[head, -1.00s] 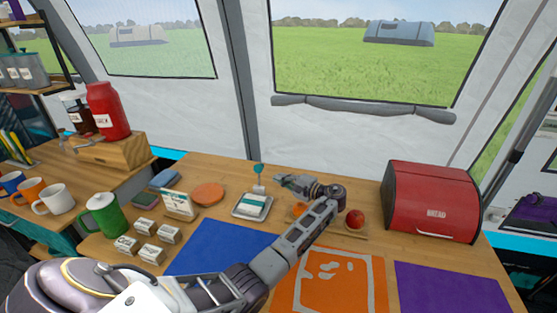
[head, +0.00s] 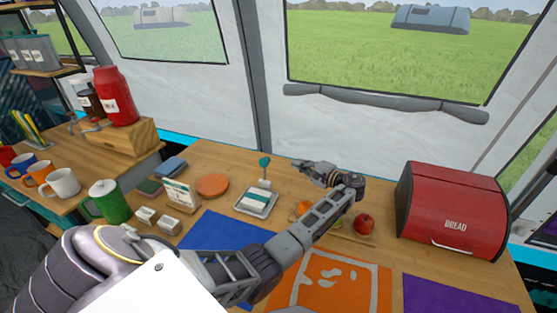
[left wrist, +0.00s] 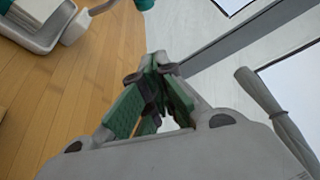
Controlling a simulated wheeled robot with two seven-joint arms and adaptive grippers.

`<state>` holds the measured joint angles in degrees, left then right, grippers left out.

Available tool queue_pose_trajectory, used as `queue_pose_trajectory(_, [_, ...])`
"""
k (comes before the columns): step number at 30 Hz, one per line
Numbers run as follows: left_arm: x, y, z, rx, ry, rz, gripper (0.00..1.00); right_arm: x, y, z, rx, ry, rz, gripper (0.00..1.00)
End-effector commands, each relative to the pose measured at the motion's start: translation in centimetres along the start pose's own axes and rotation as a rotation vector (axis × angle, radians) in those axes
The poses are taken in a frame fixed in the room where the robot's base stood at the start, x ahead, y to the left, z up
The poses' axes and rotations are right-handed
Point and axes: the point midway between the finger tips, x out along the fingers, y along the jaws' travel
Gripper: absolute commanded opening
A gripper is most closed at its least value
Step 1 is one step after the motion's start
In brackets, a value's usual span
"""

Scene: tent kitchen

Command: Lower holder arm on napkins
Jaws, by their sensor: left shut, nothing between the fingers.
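The napkin holder (head: 271,210) is a pale tray on the wooden table with a stack of white and teal napkins (head: 252,201) in it. Its holder arm (head: 264,172) stands raised behind the napkins, with a teal knob on top. My left gripper (head: 300,164) is shut and empty, to the right of the knob and apart from it. In the left wrist view, the shut green fingers (left wrist: 155,62) point up the picture. Part of the holder (left wrist: 28,32) shows there at the top left, with the teal knob cut by the top edge. My right gripper is not in view.
A red bread box (head: 450,212) stands at the right. An apple (head: 364,224) and other fruit lie beneath my left forearm. An orange coaster (head: 212,186) and a small sign (head: 181,195) are left of the holder. Blue, orange and purple mats lie in front.

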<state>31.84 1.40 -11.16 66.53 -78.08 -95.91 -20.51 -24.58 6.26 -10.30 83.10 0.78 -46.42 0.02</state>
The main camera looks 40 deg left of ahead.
Motion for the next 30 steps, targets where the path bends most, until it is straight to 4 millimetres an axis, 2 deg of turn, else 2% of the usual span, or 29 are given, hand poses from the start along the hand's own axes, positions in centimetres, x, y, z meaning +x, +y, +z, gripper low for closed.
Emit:
queue_pose_trajectory(5, [0.3,0.0,0.0,0.0,-0.001,0.0,0.0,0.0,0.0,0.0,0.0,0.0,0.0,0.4])
queue_pose_trajectory(11, [1.7,0.0,0.0,0.0,-0.001,-0.001,0.0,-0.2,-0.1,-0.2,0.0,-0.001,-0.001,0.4])
queue_pose_trajectory(30, [9.6,0.0,0.0,0.0,-0.002,-0.001,0.0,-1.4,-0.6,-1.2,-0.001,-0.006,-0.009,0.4])
